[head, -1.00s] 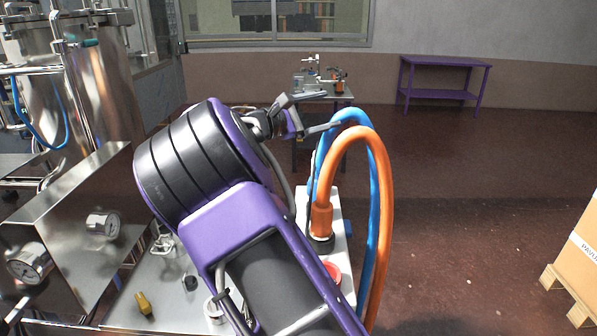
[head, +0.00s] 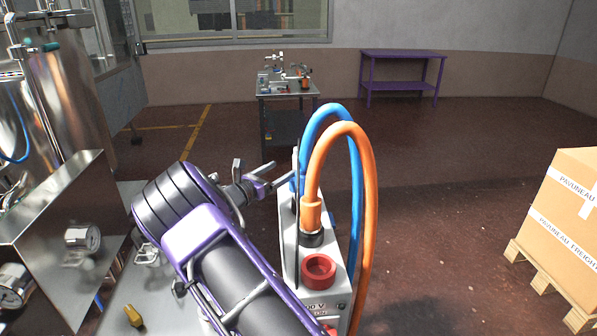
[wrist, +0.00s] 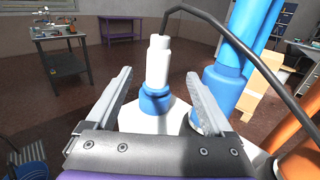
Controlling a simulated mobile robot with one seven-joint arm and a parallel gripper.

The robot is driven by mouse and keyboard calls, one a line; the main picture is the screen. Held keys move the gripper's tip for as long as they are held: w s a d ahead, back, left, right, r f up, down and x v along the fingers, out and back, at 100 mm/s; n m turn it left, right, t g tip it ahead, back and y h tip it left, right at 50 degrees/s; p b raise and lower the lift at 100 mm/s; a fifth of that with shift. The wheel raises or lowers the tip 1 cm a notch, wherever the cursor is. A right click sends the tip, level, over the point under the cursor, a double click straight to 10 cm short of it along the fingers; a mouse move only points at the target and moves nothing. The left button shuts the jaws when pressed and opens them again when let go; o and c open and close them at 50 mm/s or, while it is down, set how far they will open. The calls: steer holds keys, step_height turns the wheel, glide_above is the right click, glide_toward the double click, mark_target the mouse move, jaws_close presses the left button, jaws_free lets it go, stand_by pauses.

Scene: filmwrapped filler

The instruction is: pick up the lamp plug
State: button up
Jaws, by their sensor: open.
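The likely lamp plug (wrist: 158,65) is a white stepped cylinder in the wrist view, with a black cable leaving its top. It stands upright in a blue socket (wrist: 155,103) on a white box (wrist: 140,122). My gripper (wrist: 158,75) is open, with one finger on each side of the plug and a visible gap to each. In the head view my gripper (head: 264,172) is beside the upper left of the white box (head: 291,262). I cannot clearly make out the plug there.
A thick blue hose (head: 358,180) and an orange hose (head: 370,220) arch up right of the gripper. A red round socket (head: 319,268) faces up on the box. Steel tanks stand left; a carton (head: 565,215) sits on a pallet at right.

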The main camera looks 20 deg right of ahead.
mark_target(295, 159)
steer(key=x, duration=0.4)
steer(key=shift+w+d, duration=0.15)
steer(key=shift+d, duration=0.05)
steer(key=x, duration=0.5)
steer(key=shift+w+r, duration=0.1)
steer(key=shift+r, duration=0.2)
steer(key=shift+r, duration=0.1)
jaws_close()
